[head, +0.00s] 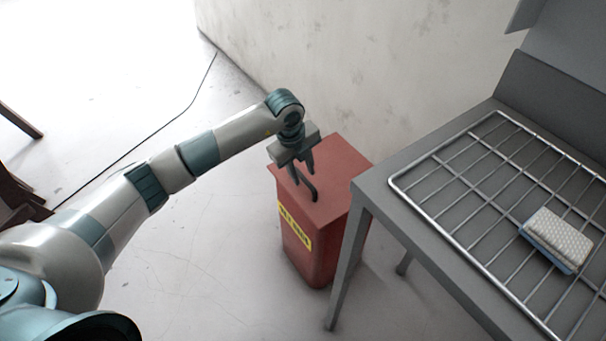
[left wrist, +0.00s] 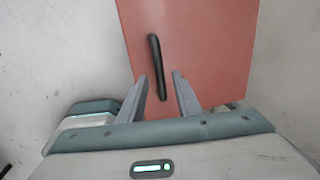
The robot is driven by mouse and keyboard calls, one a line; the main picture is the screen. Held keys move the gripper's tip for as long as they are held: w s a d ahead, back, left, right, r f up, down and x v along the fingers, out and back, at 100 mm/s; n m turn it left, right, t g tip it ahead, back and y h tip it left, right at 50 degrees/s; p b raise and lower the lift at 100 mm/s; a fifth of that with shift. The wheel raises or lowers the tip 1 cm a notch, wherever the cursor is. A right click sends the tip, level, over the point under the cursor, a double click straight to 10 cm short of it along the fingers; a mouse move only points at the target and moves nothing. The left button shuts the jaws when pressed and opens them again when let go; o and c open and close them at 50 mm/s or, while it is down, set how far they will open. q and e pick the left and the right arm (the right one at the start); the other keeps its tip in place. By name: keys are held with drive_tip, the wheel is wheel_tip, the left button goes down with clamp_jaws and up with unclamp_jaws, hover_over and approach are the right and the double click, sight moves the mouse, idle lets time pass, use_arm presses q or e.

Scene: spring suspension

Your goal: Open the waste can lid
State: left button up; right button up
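The red waste can (head: 304,259) stands on the floor with a yellow label on its front side. Its flat red lid (head: 340,162) lies shut on top and carries a dark bar handle (head: 308,187). My left gripper (head: 303,181) is over the lid, at the handle. In the left wrist view the lid (left wrist: 215,45) fills the upper middle. There the handle (left wrist: 157,66) runs lengthwise, its near end between the two fingers of the left gripper (left wrist: 160,78). The fingers are apart, with a gap on each side of the handle. My right gripper is not in view.
A grey metal table (head: 375,200) stands close to the right of the can, with a wire rack (head: 455,170) and a white and blue sponge (head: 556,236) on it. A wall (head: 330,70) rises behind the can. The floor (head: 205,265) left of the can is clear.

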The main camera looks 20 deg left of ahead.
use_arm(q)
drive_tip(key=shift+w+f, duration=0.1)
drive_tip(key=shift+f, duration=0.55)
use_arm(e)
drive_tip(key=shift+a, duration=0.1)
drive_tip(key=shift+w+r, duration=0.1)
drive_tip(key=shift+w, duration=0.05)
use_arm(q)
clamp_jaws()
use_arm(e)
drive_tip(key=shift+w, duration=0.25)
use_arm(q)
drive_tip(key=shift+d+r, duration=0.1)
